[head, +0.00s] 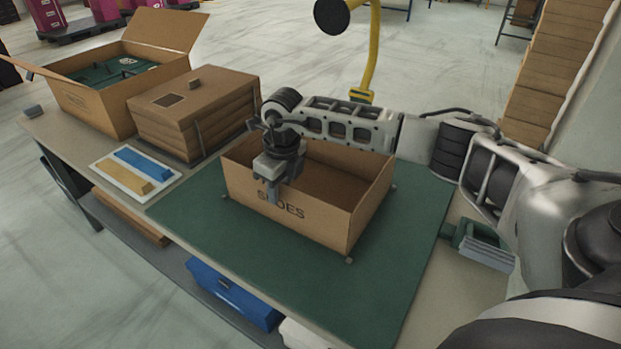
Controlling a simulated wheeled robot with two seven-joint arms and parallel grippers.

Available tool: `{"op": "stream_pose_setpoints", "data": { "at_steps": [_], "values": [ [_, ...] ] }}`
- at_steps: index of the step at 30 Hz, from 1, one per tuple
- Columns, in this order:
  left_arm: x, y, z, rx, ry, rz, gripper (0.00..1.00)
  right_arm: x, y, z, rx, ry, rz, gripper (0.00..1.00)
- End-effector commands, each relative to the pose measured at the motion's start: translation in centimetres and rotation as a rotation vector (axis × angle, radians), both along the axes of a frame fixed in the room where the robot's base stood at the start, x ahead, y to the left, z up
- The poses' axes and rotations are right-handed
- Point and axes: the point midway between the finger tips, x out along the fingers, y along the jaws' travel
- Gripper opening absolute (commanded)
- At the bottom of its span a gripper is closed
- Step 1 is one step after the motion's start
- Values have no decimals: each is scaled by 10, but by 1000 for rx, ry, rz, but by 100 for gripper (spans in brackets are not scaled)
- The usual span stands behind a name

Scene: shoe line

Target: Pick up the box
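An open, empty-looking brown cardboard box (330,222) printed "SHOES" stands upright on the green mat (188,210). My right arm reaches in from the right across the top of the box. My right gripper (274,188) points down at the box's near wall, toward its left end. One finger shows in front of that wall and covers part of the print. The other finger is hidden, so I cannot tell whether the gripper is closed on the wall. My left gripper is not in view.
A white card (112,167) with blue and yellow bars lies nearby. A green-grey tool (482,245) lies at right. The mat's front is clear.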

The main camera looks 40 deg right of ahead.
Motion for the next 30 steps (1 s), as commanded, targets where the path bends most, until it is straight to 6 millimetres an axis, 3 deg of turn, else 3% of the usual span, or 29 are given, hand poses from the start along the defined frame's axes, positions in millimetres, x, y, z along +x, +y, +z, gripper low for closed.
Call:
{"op": "stream_pose_setpoints", "data": {
  "at_steps": [5,8,30],
  "values": [
    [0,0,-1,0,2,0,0,0,0,0,0,0,0,26],
    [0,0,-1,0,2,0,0,0,0,0,0,1,0,0],
    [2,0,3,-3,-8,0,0,0,0,0,0,1,-1,0]
  ]
}}
